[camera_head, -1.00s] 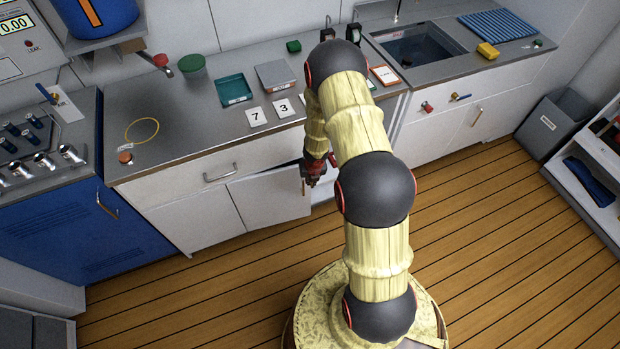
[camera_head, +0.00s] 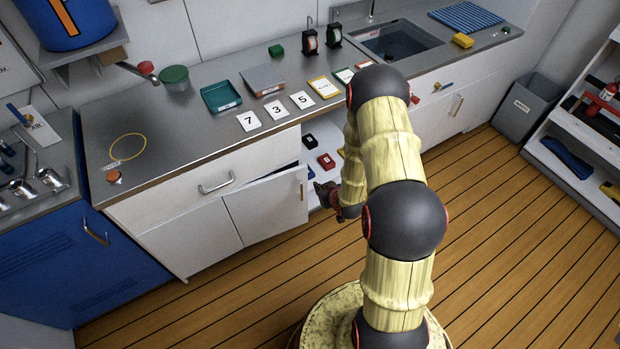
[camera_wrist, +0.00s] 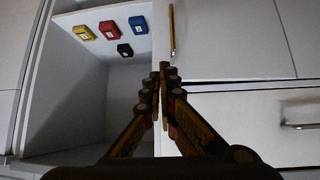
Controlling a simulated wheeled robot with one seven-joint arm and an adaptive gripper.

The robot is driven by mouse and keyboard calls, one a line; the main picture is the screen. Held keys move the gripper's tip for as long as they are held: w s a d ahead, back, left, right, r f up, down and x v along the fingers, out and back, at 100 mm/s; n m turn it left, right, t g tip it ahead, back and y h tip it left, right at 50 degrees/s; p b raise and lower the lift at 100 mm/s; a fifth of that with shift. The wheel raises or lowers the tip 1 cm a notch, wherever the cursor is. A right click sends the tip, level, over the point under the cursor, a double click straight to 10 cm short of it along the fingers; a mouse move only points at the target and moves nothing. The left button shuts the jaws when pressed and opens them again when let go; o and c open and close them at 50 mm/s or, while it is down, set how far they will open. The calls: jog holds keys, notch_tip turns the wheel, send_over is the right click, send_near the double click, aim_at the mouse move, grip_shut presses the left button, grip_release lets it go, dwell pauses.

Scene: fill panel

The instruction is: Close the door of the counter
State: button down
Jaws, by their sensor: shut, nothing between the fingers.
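The white counter door (camera_head: 265,208) stands ajar, its free right edge swung out from the counter front. Its upright handle (camera_head: 302,187) is near that free edge. My gripper (camera_head: 322,190) is just right of the door's free edge, in front of the open compartment (camera_head: 325,135). In the wrist view my gripper (camera_wrist: 163,76) is shut and empty, its fingertips near the end of the door handle (camera_wrist: 172,32). The door (camera_wrist: 235,40) fills the right there, with the compartment (camera_wrist: 75,100) on the left. Whether the fingers touch the door cannot be told.
Small boxes, among them a red one (camera_head: 326,161) and a black one (camera_head: 310,141), lie inside the compartment. A closed drawer (camera_head: 190,200) with a bar handle is above the door. The wooden floor (camera_head: 230,300) before the counter is clear.

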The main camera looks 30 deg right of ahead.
jog(key=b, duration=0.4)
send_near(303, 174)
notch_tip(303, 174, down, 4)
jog(key=shift+w+d+r+b, duration=0.1)
jog(key=shift+w+r+b, duration=0.1)
jog(key=shift+w, duration=0.7)
jog(key=shift+w+d+r+b, duration=0.1)
jog(key=shift+w+b, duration=0.1)
jog(key=shift+w, duration=0.65)
